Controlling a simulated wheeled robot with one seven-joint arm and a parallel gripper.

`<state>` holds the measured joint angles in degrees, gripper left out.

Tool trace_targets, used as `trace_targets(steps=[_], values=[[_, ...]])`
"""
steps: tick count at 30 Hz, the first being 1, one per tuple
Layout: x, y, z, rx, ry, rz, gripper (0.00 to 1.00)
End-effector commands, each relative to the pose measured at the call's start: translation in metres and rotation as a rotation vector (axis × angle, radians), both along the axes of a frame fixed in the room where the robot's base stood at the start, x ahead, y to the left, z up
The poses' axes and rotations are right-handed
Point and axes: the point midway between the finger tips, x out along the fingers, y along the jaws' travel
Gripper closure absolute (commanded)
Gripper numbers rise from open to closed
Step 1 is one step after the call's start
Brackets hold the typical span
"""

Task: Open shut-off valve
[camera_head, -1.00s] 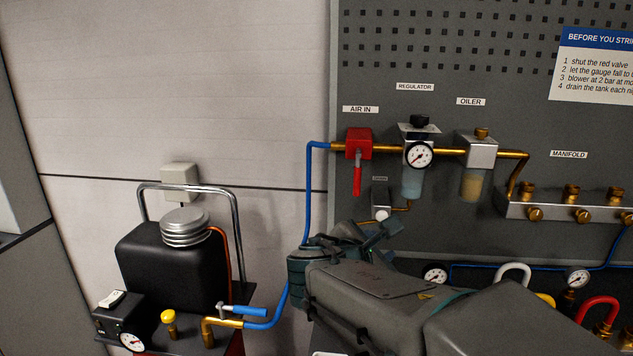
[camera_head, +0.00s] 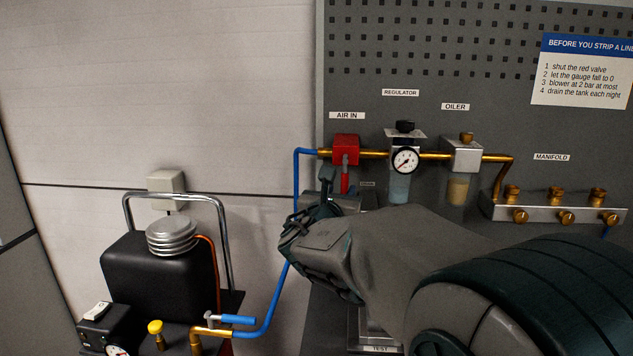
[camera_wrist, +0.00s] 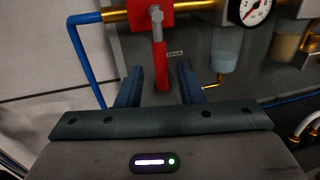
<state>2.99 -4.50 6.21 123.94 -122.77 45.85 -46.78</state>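The red shut-off valve (camera_head: 346,149) sits on the brass pipe under the AIR IN label. Its red lever (camera_wrist: 160,62) hangs straight down, at a right angle to the pipe. In the head view my gripper (camera_head: 326,180) is just below the valve and partly covers the lever. In the wrist view my gripper (camera_wrist: 160,88) is open, with one finger on each side of the lever's lower end and gaps showing to both fingers. The valve body also shows at the top of the wrist view (camera_wrist: 150,14).
The regulator gauge (camera_head: 404,160) and bowl stand right of the valve, then the oiler (camera_head: 461,154) and manifold (camera_head: 560,212). A blue hose (camera_head: 297,200) runs down left of the valve. The compressor (camera_head: 150,270) with a blue-handled valve stands lower left.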

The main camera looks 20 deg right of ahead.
Motion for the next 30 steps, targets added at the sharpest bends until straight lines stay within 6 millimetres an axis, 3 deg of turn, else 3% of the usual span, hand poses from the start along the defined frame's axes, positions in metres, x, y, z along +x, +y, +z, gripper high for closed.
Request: trace_targets(steps=[9,21,22,25,30], values=[[0.037,-0.025,0.001,0.001,-0.001,-0.002,0.66],[0.043,-0.03,0.0,0.002,-0.001,-0.001,0.66],[0.043,-0.03,0.0,0.002,-0.001,-0.001,0.69],[0.043,-0.029,0.0,0.002,-0.001,-0.001,0.97],[0.043,-0.029,0.0,0.002,-0.001,-0.001,1.0]])
